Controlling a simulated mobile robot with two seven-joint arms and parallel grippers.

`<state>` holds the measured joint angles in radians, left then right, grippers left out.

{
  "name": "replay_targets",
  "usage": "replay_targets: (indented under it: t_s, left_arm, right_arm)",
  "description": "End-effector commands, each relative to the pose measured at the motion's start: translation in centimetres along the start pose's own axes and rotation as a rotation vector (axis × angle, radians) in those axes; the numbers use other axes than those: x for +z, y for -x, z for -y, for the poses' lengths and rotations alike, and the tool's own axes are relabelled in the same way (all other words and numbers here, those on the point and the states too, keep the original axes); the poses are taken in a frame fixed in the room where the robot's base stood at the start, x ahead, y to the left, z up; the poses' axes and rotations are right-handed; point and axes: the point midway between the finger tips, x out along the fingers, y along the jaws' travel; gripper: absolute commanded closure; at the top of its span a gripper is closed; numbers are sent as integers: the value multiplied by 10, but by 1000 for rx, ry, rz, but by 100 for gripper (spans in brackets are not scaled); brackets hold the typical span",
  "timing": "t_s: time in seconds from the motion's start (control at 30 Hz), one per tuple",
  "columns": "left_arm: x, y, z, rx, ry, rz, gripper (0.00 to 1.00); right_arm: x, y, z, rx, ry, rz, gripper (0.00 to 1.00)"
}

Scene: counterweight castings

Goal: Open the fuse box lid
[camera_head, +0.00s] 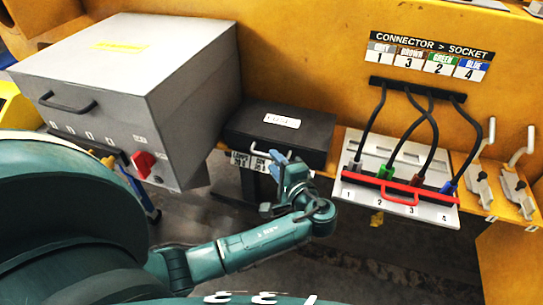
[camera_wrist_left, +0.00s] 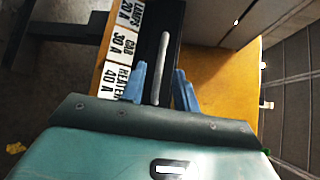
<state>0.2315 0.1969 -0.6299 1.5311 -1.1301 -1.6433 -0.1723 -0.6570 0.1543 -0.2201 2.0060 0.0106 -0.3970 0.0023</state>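The fuse box (camera_head: 310,143) is a black box with a white label on its top, on the yellow machine at the middle of the head view. Its lid (camera_head: 258,115) looks shut. My left gripper (camera_head: 281,158) is at the box's front edge, with blue fingers. In the left wrist view the left gripper (camera_wrist_left: 161,72) is open, its fingers on either side of a grey bar handle (camera_wrist_left: 162,50) on the black front, with visible gaps. Fuse labels (camera_wrist_left: 122,48) reading lamps, cab and heater lie beside the handle. My right gripper is not in view.
A large grey box (camera_head: 150,70) with a handle and red switch (camera_head: 143,163) stands left of the fuse box. On the right is a connector panel (camera_head: 400,185) with several cables and a red bar. Two metal latches (camera_head: 480,185) sit further right.

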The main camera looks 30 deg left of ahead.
Motion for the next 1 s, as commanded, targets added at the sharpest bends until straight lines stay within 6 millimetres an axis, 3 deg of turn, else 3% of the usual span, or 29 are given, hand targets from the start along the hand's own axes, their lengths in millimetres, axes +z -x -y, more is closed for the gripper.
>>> replay_targets:
  t_s: [0.2,0.57,0.9,1.0]
  left_arm:
    - [0,-23,0,-1,-1,0,69]
    - [0,-27,0,1,0,-1,70]
    - [0,-27,-1,1,-1,-1,98]
    - [0,-27,-1,1,-1,-1,100]
  right_arm:
    - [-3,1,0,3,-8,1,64]
    - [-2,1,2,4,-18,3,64]
    - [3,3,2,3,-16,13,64]
    - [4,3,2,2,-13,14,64]
